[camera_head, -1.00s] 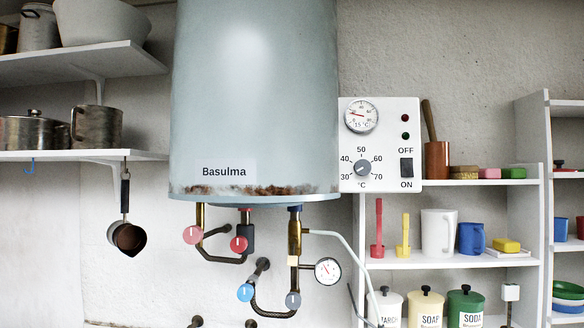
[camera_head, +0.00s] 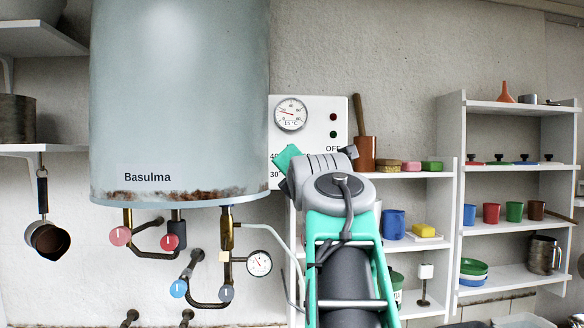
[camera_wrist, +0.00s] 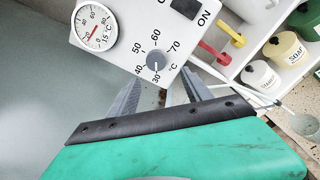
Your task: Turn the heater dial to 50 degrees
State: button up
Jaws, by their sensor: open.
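The heater dial (camera_wrist: 157,60) is a round grey knob on the white control panel (camera_wrist: 120,25), with numbers from 30 to 70 around it. In the wrist view its pale mark seems to point toward 30. My gripper (camera_wrist: 160,82) is open and empty, its two grey fingers pointing at the panel just short of the dial, one to each side below it. I cannot tell the exact gap. In the head view my arm and gripper (camera_head: 290,158) hide the dial and most of the panel's lower part. The thermometer gauge (camera_head: 291,114) reads about 15 °C.
The pale blue boiler (camera_head: 180,90) hangs left of the panel, with pipes and valves (camera_head: 170,240) below it. A shelf (camera_head: 415,175) with a brown mortar (camera_head: 365,150) and soaps stands close on the right. The on/off switch (camera_wrist: 185,6) is beside the dial.

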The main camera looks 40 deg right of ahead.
jog(key=r+p+x, duration=0.1)
jog(key=p+x, duration=0.2)
jog(key=x, duration=0.5)
jog(key=shift+s+d+n, duration=0.2)
jog(key=shift+n, duration=0.1)
jog(key=shift+c, duration=0.2)
jog(key=shift+s+a+r, duration=0.1)
jog(key=shift+a, duration=0.05)
jog(key=c, duration=0.3)
grip_shut()
